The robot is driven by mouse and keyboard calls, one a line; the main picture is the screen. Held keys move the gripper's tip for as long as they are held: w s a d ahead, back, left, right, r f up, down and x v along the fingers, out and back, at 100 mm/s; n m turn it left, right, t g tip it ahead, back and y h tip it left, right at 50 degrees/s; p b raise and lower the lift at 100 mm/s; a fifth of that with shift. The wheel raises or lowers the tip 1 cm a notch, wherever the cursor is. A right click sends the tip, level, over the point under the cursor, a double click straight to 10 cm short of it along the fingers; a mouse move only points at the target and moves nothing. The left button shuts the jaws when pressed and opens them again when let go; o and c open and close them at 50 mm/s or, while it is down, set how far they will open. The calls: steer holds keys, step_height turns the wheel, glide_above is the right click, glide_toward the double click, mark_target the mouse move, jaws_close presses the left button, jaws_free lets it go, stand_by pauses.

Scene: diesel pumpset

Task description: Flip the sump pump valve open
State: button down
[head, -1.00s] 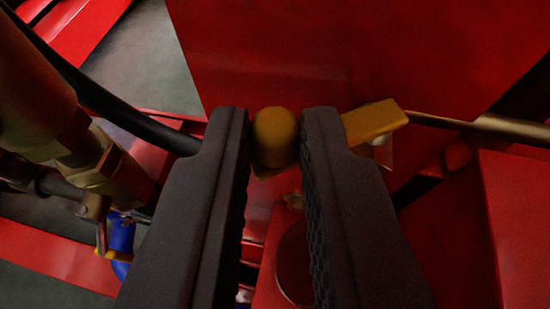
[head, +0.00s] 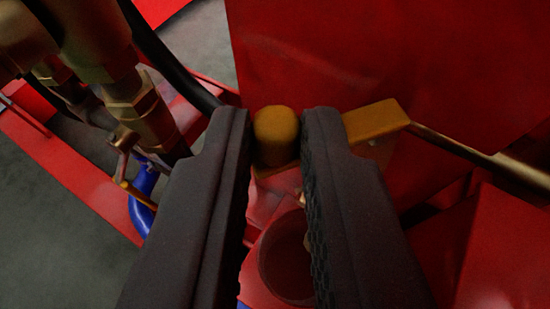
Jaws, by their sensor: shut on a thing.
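A yellow valve handle with a rounded knob end (head: 276,136) sits between the fingertips of my gripper (head: 276,145) in the head view. The gripper is shut on this knob, with a dark finger against each side. The handle's flat yellow arm (head: 375,121) shows to the right of the right finger, where it bends. The part of the handle behind the right finger is hidden. The valve body is not clearly visible.
A brass rod or pipe (head: 470,153) runs right from near the handle. Brass fittings (head: 140,108), a black hose (head: 172,62) and a blue part (head: 143,200) are at the left. A large red panel (head: 390,50) stands behind. A round red opening (head: 288,262) lies below, between the fingers.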

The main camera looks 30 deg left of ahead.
steer(key=shift+d, duration=0.1)
steer(key=c, duration=1.4)
jaws_free()
steer(key=s+a+r+p, duration=0.2)
steer(key=s, duration=0.5)
steer(key=s+a+r+p, duration=0.3)
steer(key=s, duration=0.5)
steer(key=shift+a, duration=0.15)
steer(key=shift+s, duration=0.1)
